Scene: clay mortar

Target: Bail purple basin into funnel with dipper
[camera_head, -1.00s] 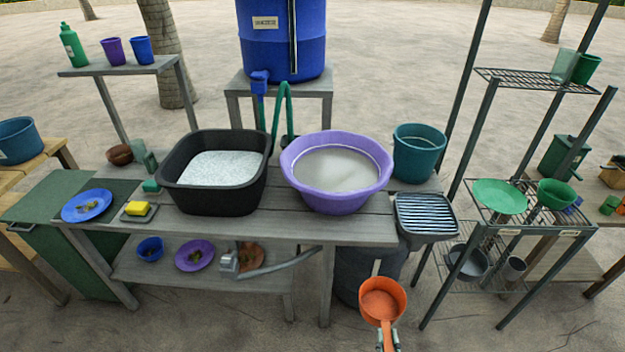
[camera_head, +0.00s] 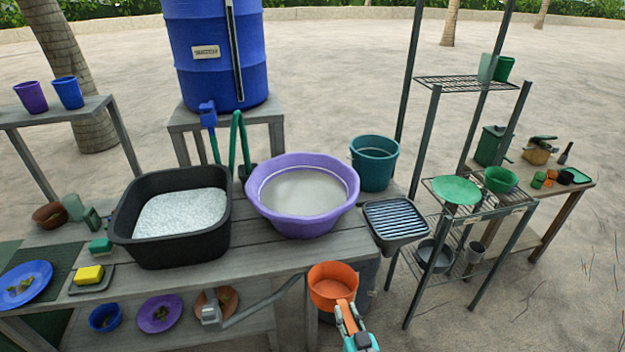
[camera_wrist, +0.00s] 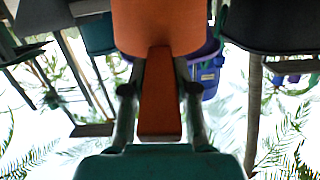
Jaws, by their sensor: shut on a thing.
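The purple basin (camera_head: 302,222) stands on the grey table and holds cloudy greyish liquid. The orange dipper (camera_head: 333,292) is upright in front of the table's near edge, below and right of the basin. Its bowl looks empty. My gripper (camera_head: 348,324) is shut on the dipper's handle; in the wrist view, both fingers (camera_wrist: 159,95) flank the orange handle (camera_wrist: 159,110). A dark square hopper with a striped grate (camera_head: 396,220), apparently the funnel, sits at the table's right end. Part of the basin shows behind the dipper in the wrist view (camera_wrist: 210,50).
A black tub (camera_head: 170,252) of whitish, foamy-looking contents stands left of the basin. A teal bucket (camera_head: 374,165) stands behind the grated hopper. A wire shelf (camera_head: 440,205) with green dishes is to the right. A grey pipe (camera_head: 262,305) runs below the table edge.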

